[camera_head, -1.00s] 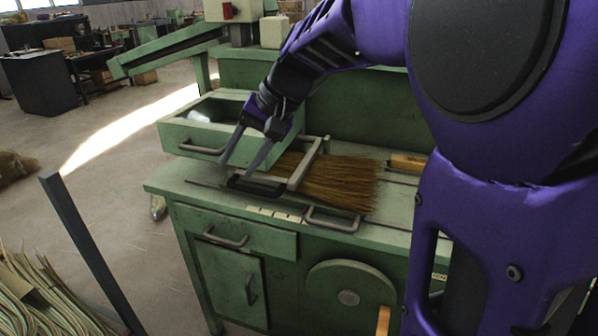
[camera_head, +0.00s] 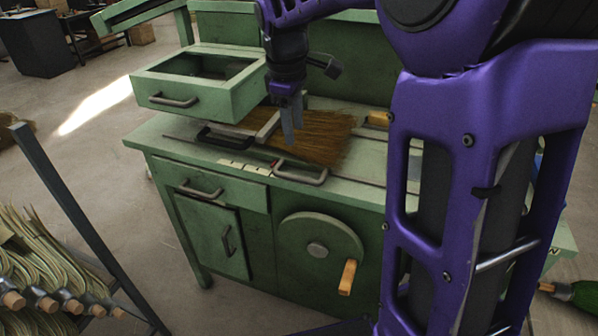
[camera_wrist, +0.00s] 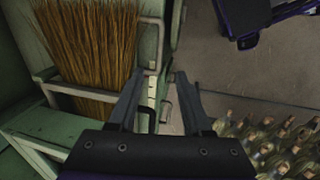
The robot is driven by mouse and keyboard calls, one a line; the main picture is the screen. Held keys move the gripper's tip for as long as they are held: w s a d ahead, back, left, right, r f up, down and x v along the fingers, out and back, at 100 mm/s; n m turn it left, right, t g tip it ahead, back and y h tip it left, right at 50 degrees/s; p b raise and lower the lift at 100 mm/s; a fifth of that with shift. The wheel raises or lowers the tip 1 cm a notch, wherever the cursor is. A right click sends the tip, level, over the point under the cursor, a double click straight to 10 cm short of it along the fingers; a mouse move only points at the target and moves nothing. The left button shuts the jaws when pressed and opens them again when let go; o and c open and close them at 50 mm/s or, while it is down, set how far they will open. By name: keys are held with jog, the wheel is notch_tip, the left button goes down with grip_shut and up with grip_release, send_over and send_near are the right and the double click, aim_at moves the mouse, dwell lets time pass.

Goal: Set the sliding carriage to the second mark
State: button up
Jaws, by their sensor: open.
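What looks like the sliding carriage, a pale grey bar (camera_head: 266,129) with a black handle (camera_head: 222,139), sits on the green bench at the left end of the broom bristles (camera_head: 322,137). A row of small pale mark plates (camera_head: 243,168) lies on the bench's front edge, just below the black handle. I cannot tell which mark the carriage lines up with. My gripper (camera_head: 293,122) points down over the bristles, right of the grey bar. In the wrist view its fingers (camera_wrist: 161,76) are apart and empty, with bristles (camera_wrist: 92,45) to the left.
A grey handle (camera_head: 301,173) sticks out at the bench front, below my gripper. An open green drawer box (camera_head: 190,98) stands left of my gripper. A crank wheel (camera_head: 320,248) is on the bench front. A rack of bundles (camera_head: 40,262) stands at the left.

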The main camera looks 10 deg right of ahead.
aim_at(299, 177)
jog(key=f+b, duration=0.1)
jog(key=f, duration=0.4)
jog(key=w+d+f, duration=0.1)
jog(key=f, duration=0.3)
jog(key=w+f+b, duration=0.1)
jog(key=f, duration=0.4)
jog(key=shift+w+d+f+b, duration=0.1)
jog(key=shift+d+f+b, duration=0.2)
grip_shut()
dwell(0.6)
